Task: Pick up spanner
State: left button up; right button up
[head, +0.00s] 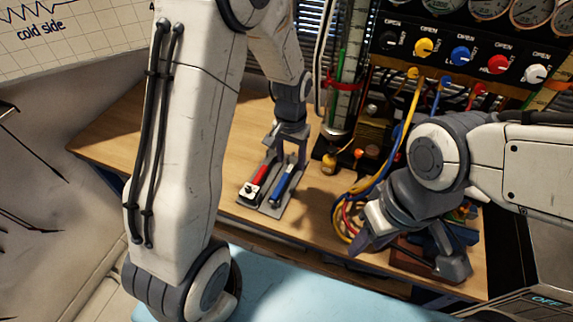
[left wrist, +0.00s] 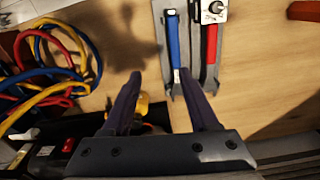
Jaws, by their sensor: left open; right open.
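A blue-handled tool (head: 284,184) and a red-handled tool (head: 256,181) with a pale head lie side by side on a grey holder (head: 270,208) on the bench. I cannot tell for certain which one is the spanner. My left gripper (head: 289,152) is open and empty, above the far end of the tools. In the left wrist view its fingers (left wrist: 160,75) point at the tools; the right fingertip is by the narrow end of the blue tool (left wrist: 172,42), and the red tool (left wrist: 210,42) lies further right. My right gripper (head: 408,252) is open over the bench's right part.
A panel with coloured knobs (head: 460,55) and gauges stands at the back right. Yellow, blue and red hoses (left wrist: 50,65) run down near my right gripper. A vertical tube (head: 345,90) stands behind the tools. The wooden bench (head: 125,150) is clear at the left.

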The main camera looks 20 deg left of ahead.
pick_arm(q)
jog(key=w+a+f, duration=0.1)
jog(key=a+f, duration=0.1)
jog(key=a, duration=0.1)
jog(key=p, duration=0.1)
send_over(283, 181)
jog(key=shift+n, duration=0.3)
notch_tip(283, 181, down, 5)
jog(key=shift+r, duration=0.2)
jog(key=shift+f+p, duration=1.1)
jog(key=shift+f, duration=1.7)
grip_shut()
